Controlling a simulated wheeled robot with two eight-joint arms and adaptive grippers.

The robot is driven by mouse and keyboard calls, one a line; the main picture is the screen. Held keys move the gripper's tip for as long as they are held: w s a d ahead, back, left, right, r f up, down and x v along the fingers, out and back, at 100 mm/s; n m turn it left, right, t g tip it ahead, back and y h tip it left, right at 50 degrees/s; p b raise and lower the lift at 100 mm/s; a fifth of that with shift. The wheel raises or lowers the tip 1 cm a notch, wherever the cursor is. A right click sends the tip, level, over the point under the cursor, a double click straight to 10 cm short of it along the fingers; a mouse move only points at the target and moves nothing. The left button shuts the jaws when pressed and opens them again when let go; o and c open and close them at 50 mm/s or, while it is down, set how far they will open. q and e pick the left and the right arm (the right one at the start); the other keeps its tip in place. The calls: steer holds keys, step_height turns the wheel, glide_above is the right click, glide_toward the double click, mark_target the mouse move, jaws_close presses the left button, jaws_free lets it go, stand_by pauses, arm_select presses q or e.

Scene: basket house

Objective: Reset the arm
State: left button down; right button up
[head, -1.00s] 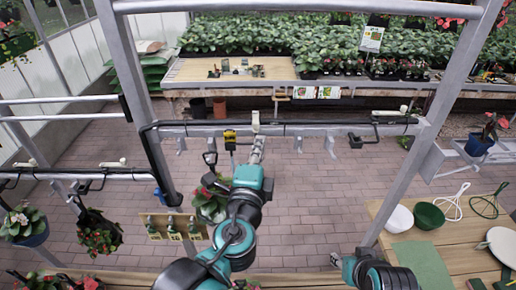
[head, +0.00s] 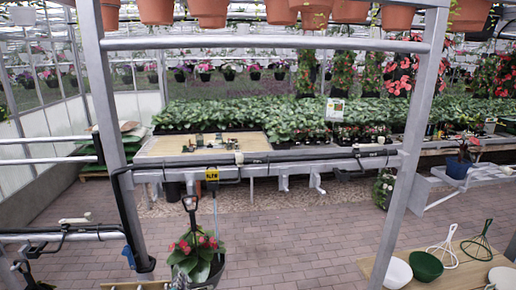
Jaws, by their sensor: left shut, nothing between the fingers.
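My left gripper (head: 180,281) shows only as a small part at the bottom edge of the head view, left of centre. It is shut and empty, low and just below the hanging pot of red flowers (head: 197,250). Most of my left arm is out of the picture below. My right gripper is not in view.
A grey metal frame with a crossbar (head: 290,157) stands in front, with hooks, hand tools and a yellow tag (head: 212,173) on it. A planting table (head: 200,145) stands behind. Bowls (head: 426,265) sit on a wooden table at the lower right. The paved floor (head: 290,235) is clear.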

arm_select(q)
steer(key=s+f+n+g+h+b, duration=0.1)
steer(key=f+b, duration=0.4)
steer(key=f, duration=0.6)
steer(key=s+f+n+g+h+b, duration=0.1)
steer(key=s+f+n+g+b, duration=0.2)
steer(key=s+f+b, duration=0.3)
steer(key=s+f+n+g+h+b, duration=0.1)
steer(key=f+b, duration=0.5)
steer(key=f, duration=1)
steer(key=s+n+g, duration=0.1)
steer(key=s+n, duration=0.1)
steer(key=n, duration=0.1)
steer(key=shift+s+d+f+h, duration=0.15)
steer(key=shift+s+d+h, duration=0.15)
steer(key=shift+d+h, duration=0.1)
